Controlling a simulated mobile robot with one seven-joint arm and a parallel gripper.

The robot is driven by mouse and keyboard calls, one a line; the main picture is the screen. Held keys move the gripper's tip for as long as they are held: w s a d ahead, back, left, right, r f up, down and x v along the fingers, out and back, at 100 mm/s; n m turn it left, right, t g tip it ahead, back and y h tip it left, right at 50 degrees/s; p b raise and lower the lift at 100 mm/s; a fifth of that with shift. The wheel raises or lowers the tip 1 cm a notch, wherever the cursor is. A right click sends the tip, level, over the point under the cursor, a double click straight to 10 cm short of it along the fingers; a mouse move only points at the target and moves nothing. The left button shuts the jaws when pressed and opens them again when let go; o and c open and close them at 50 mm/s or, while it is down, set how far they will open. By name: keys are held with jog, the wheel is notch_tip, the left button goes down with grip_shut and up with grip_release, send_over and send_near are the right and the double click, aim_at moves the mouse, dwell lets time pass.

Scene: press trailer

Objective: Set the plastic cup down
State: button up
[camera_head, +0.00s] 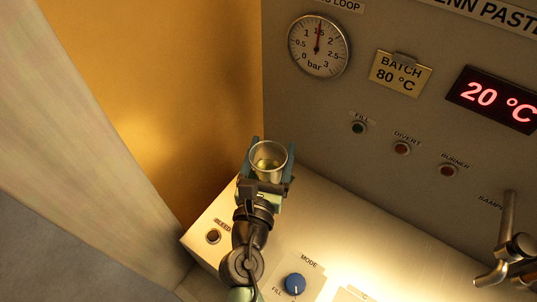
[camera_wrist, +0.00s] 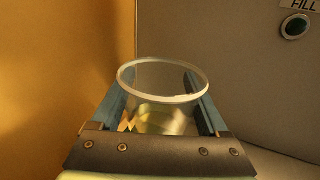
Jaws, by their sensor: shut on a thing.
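The plastic cup (camera_head: 268,160) is clear, with a pale rim and a little yellowish-green at its bottom. It is upright or close to it. My gripper (camera_head: 267,162) is shut on the cup, with one blue-grey finger on each side of it. In the wrist view the cup (camera_wrist: 163,95) sits between the two fingers of my gripper (camera_wrist: 160,105), its open top facing up towards the camera. The cup is over the back left part of the lit shelf (camera_head: 345,225). The gripper hides the cup's base, so I cannot tell whether it touches the shelf.
A blue mode knob (camera_head: 294,283) and a feed button (camera_head: 213,236) are on the shelf near my arm. The back panel bears a pressure gauge (camera_head: 319,46), several buttons and a red display (camera_head: 493,98). A metal tap (camera_head: 508,245) stands at right. The shelf's middle is clear.

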aim_at(268, 159)
jog(key=w, duration=0.3)
jog(key=shift+a, duration=0.2)
notch_tip(268, 159, down, 6)
jog(key=b, duration=0.4)
jog(key=shift+f, duration=0.15)
jog(key=shift+w+f, duration=0.15)
jog(key=shift+f, duration=0.2)
jog(key=shift+f+b, duration=0.15)
jog(key=shift+b, duration=0.15)
jog(key=o, duration=1.4)
